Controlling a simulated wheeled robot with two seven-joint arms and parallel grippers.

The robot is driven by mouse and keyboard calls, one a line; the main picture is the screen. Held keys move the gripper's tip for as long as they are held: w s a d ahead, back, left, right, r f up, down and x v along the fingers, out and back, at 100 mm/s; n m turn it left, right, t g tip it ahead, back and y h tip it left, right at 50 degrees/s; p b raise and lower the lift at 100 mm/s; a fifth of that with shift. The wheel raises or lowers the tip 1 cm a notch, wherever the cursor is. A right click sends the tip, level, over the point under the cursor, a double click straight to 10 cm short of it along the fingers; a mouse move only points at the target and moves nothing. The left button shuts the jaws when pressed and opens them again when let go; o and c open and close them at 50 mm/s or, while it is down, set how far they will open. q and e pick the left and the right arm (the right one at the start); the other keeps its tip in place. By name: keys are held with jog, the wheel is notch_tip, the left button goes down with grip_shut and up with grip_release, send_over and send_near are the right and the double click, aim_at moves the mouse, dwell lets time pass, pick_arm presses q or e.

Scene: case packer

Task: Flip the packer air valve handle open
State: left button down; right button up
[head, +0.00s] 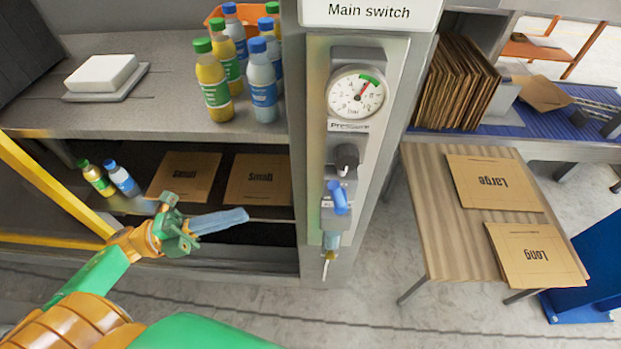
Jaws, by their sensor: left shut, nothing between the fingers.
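The packer air valve handle (338,197) is a short blue lever on the valve unit in the grey column, below a black knob (346,158) and the pressure gauge (355,94). The handle points up and tilts slightly. My left gripper (245,216) is left of the valve, shut and empty, its blue-grey fingers pointing right towards the column. A clear gap shows between the fingertips and the handle. My right gripper is not in view.
The grey column (372,230) carries a "Main switch" sign (369,12). Shelves on the left hold several bottles (263,85) and flat Small cartons (258,179). A wooden table (450,235) with Large and Long cartons stands right. The floor in front of the column is clear.

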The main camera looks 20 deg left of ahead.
pick_arm(q)
jog(key=p, duration=0.2)
send_near(337, 192)
jog(key=w+d+p, duration=0.2)
jog(key=d, duration=0.1)
jog(key=w+d+p, duration=0.1)
jog(key=shift+w+d, duration=0.25)
jog(key=shift+d, duration=0.15)
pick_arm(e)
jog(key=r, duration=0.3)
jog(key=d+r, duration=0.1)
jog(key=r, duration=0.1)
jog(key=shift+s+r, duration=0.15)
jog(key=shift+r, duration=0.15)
pick_arm(q)
jog(key=d+r+g+y+p, duration=0.1)
jog(key=y+p, duration=0.1)
jog(key=p, duration=0.3)
jog(key=shift+w+r, duration=0.15)
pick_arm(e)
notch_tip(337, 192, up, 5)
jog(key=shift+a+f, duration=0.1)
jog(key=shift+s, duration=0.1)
